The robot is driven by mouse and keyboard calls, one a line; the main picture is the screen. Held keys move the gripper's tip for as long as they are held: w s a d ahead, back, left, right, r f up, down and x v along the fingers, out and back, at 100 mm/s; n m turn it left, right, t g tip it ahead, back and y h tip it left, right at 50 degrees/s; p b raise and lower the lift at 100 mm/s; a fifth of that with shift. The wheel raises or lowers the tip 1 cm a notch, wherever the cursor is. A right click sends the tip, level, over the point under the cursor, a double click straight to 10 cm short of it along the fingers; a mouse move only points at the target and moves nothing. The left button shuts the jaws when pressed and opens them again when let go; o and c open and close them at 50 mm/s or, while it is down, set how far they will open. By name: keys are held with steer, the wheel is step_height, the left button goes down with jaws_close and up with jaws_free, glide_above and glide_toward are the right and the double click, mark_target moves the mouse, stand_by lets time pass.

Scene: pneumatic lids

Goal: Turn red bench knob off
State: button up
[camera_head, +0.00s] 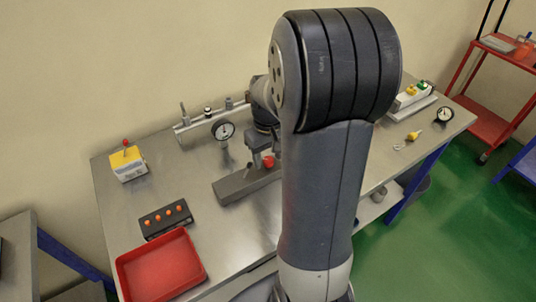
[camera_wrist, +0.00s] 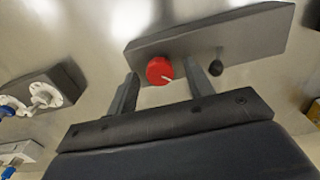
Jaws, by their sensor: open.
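The red knob (camera_wrist: 159,70) sits on the face of a long grey bench block (camera_wrist: 245,38) in the wrist view. In the head view the red knob (camera_head: 268,161) shows beside my arm, on the grey block (camera_head: 236,187). My arm hides the right part of the block there.
A dial gauge (camera_head: 223,130) stands behind. A yellow box (camera_head: 129,166), a black button box (camera_head: 153,225) and a red tray (camera_head: 160,268) are on the left. Bare bench lies between.

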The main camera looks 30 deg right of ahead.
steer(key=shift+c, duration=0.4)
steer(key=c, duration=0.9)
steer(key=shift+m, duration=0.3)
steer(key=m, duration=0.3)
steer(key=shift+m, duration=0.3)
steer(key=m, duration=0.4)
steer(key=shift+m, duration=0.3)
steer(key=m, duration=0.9)
